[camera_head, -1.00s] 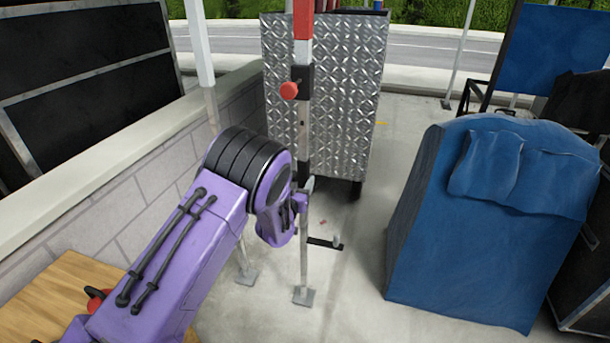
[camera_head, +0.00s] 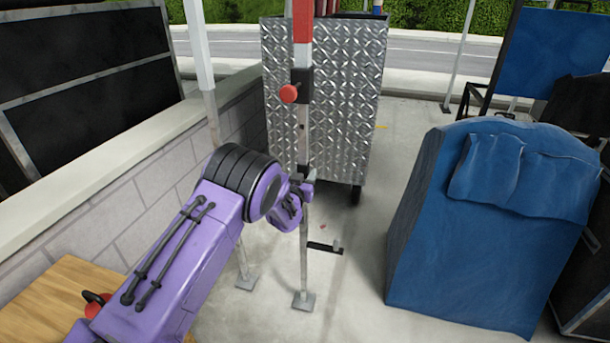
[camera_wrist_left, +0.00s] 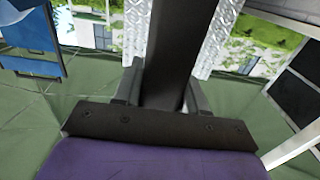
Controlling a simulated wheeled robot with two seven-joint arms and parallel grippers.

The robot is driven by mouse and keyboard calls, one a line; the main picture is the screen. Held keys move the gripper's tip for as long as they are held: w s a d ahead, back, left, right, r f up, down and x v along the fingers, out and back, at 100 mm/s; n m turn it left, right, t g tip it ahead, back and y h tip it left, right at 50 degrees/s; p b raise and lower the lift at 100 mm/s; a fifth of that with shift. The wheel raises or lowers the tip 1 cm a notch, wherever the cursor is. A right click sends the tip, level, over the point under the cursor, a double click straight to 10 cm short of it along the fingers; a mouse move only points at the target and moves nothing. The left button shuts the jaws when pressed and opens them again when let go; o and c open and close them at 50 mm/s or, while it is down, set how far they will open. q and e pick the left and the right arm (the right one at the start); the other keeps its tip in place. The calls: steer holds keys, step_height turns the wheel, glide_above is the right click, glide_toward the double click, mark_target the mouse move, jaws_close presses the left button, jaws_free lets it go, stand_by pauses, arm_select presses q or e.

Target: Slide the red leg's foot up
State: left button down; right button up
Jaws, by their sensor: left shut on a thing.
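The red leg (camera_head: 302,27) stands upright, with a red and white upper tube and a black collar with a red knob (camera_head: 289,93). A thin grey inner leg runs down from the collar to a flat square foot (camera_head: 304,301) that appears to rest on the ground. My left gripper (camera_head: 307,182) is shut on the inner leg, below the collar and well above the foot. In the left wrist view its fingers (camera_wrist_left: 163,88) lie on both sides of the dark leg (camera_wrist_left: 176,50). The exact finger contact is partly hidden. My right gripper is not in view.
A diamond-plate metal box (camera_head: 345,100) stands close behind the leg. A white post (camera_head: 198,45) and a block wall (camera_head: 150,180) are on the left. A blue covered stack (camera_head: 470,240) is on the right. A small black bar (camera_head: 325,247) lies beside the leg.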

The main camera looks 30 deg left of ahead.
mark_target(302, 142)
arm_select(q)
step_height(302, 142, up, 12)
steer(key=p, duration=0.7)
steer(key=shift+r, duration=0.35)
steer(key=shift+w+a, duration=0.1)
steer(key=c, duration=0.7)
jaws_free()
steer(key=shift+f, duration=0.1)
